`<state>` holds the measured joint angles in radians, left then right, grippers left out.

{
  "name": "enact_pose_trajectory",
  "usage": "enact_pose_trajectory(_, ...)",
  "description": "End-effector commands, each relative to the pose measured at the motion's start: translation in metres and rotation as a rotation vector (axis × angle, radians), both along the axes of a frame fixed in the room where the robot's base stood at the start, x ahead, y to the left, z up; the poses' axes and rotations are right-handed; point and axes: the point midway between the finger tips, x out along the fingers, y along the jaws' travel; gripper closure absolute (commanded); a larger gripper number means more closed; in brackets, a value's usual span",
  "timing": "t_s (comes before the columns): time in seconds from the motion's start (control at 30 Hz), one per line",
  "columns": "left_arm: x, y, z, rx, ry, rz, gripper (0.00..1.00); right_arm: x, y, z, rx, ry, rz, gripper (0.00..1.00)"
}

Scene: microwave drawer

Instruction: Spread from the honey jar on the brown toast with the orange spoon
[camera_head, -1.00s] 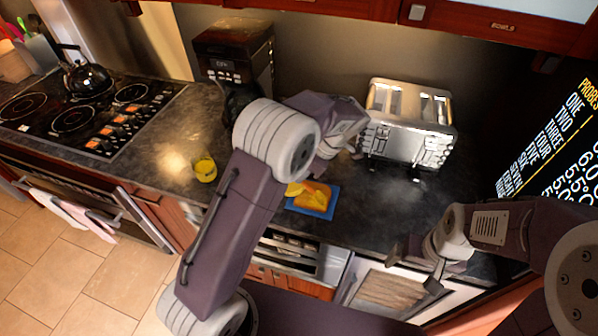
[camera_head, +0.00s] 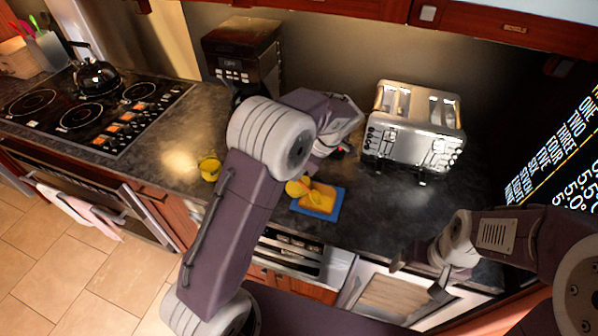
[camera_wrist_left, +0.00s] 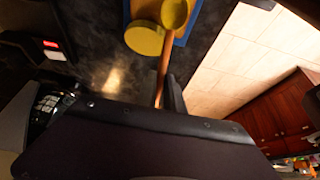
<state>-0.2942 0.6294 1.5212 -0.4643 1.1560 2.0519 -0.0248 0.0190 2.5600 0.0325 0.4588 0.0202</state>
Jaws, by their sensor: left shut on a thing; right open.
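The brown toast (camera_head: 321,193) lies on a blue board (camera_head: 327,217) at the counter's front edge, with yellow on its top. A yellow honey jar (camera_head: 209,169) stands to the left. My left gripper (camera_wrist_left: 166,100) is shut on the orange spoon's handle (camera_wrist_left: 164,70); the spoon's yellow bowl (camera_wrist_left: 176,12) is over the board in the left wrist view. A round yellow piece (camera_wrist_left: 144,39) shows beside it; I cannot tell what it is. In the head view my left arm hides much of the gripper and handle. My right gripper (camera_head: 418,273) is open and empty at the lower right.
A silver toaster (camera_head: 413,130) stands behind and right of the board. A coffee maker (camera_head: 242,55) stands behind my left arm. A stove with a kettle (camera_head: 96,77) is at the left. Dark counter (camera_head: 375,205) is clear right of the board.

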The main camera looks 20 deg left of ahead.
Motion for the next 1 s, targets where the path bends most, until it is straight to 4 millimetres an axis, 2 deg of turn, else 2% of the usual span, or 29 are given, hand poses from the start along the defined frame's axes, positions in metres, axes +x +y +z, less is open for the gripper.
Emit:
enact_pose_trajectory(0.5, 0.0, 0.027, 0.0, 0.0, 0.001, 0.0, 1.0, 0.0, 0.0, -0.006, 0.0, 0.0, 0.0, 0.08)
enact_pose_trajectory(0.77, 0.001, 0.028, 0.001, 0.0, 0.0, 0.0, 1.0, 0.0, 0.0, -0.005, 0.0, 0.0, 0.0, 0.08)
enact_pose_trajectory(1.0, 0.014, 0.027, 0.002, 0.001, 0.0, 0.001, 1.0, 0.0, 0.0, 0.004, 0.0, 0.0, 0.0, 0.08)
